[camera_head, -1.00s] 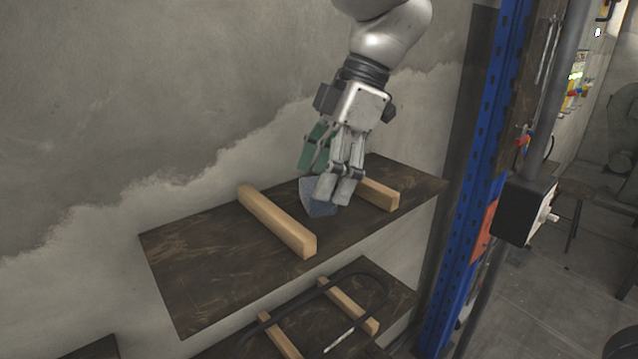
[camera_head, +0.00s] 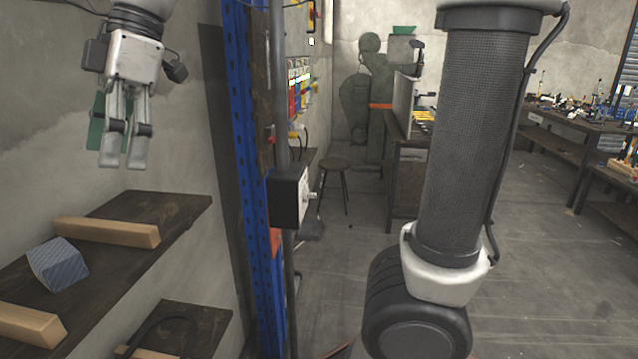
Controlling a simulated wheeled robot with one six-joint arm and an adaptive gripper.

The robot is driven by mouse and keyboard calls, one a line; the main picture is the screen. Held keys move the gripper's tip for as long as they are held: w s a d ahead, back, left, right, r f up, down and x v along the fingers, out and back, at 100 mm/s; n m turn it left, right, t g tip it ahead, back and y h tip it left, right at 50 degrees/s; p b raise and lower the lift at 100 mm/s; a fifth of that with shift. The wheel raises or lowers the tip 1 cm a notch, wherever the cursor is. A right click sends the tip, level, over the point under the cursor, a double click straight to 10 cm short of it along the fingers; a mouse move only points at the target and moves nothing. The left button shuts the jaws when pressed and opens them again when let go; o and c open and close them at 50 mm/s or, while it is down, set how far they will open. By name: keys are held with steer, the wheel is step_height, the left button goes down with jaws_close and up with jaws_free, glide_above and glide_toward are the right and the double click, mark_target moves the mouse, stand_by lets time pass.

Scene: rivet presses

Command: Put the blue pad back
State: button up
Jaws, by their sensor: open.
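The blue pad (camera_head: 58,265) is a small blue-grey block. It rests on the dark wooden shelf (camera_head: 165,208) at the lower left, between two light wooden bars, a far one (camera_head: 105,231) and a near one (camera_head: 28,326). My gripper (camera_head: 125,160) hangs above and to the right of the pad, clear of it. Its fingers point down, open and empty, with a green part behind them.
A blue upright post (camera_head: 255,180) with a black box (camera_head: 288,197) stands right of the shelf. A lower shelf (camera_head: 190,325) lies below. A stool (camera_head: 335,165) and workbenches (camera_head: 408,180) stand farther back. Open floor lies to the right.

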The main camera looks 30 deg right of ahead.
steer(key=d+f+m+t+h, duration=0.1)
steer(key=d+f+m+t, duration=0.15)
steer(key=d+m, duration=0.65)
steer(key=d+f+m+t+h, duration=0.1)
steer(key=d+f+m, duration=0.2)
steer(key=d, duration=1.1)
steer(key=s+d+f+m+t+h, duration=0.1)
steer(key=s+d+f+m, duration=0.2)
steer(key=d, duration=0.3)
steer(key=s+d+f+m+t+h, duration=0.1)
steer(key=s+d+f+m, duration=0.2)
steer(key=s+d+m, duration=0.1)
steer(key=shift+s+d+f+m, duration=0.25)
steer(key=shift+d+m, duration=0.55)
steer(key=shift+d, duration=0.35)
